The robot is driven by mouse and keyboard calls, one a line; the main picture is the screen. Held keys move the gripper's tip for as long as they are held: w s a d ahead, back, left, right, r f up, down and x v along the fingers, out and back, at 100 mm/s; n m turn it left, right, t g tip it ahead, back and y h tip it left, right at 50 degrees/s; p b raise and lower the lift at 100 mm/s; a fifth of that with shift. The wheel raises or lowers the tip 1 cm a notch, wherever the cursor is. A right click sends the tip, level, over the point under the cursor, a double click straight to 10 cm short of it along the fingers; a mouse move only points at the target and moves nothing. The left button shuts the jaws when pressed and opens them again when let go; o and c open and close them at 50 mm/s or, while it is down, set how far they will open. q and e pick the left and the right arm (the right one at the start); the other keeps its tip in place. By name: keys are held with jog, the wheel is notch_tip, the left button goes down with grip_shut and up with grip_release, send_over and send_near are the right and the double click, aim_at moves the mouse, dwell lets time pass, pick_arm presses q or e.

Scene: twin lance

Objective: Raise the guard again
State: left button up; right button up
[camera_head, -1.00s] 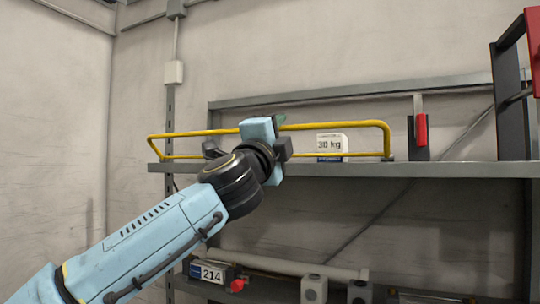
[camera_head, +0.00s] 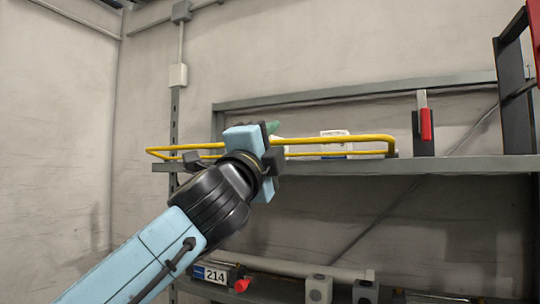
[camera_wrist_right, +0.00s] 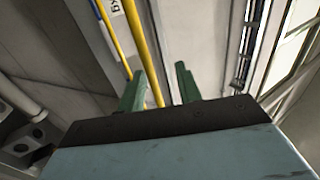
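The guard is a yellow rail frame (camera_head: 340,139) along the front of the upper shelf (camera_head: 440,166). It leans low, its top bar a little above the shelf edge in the head view. My right gripper (camera_head: 272,142) is at the middle of the guard and covers part of it. In the right wrist view, its two green fingers (camera_wrist_right: 160,88) are apart, with a yellow bar (camera_wrist_right: 146,55) running between them. A gap shows beside the bar, so the fingers are not closed on it. My left gripper is not in view.
A white box (camera_head: 334,134) stands behind the guard on the shelf. A red-handled part (camera_head: 426,124) stands at the guard's right end.

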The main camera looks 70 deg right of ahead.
jog(key=a+f+b, duration=0.3)
jog(key=f+b, duration=0.4)
jog(key=a+f+b, duration=0.3)
jog(key=f+b, duration=0.3)
jog(key=b, duration=0.2)
jog(key=shift+w+a+f, duration=0.3)
jog(key=shift+a+f, duration=0.05)
jog(key=shift+f, duration=0.05)
dwell(0.5)
dwell(0.4)
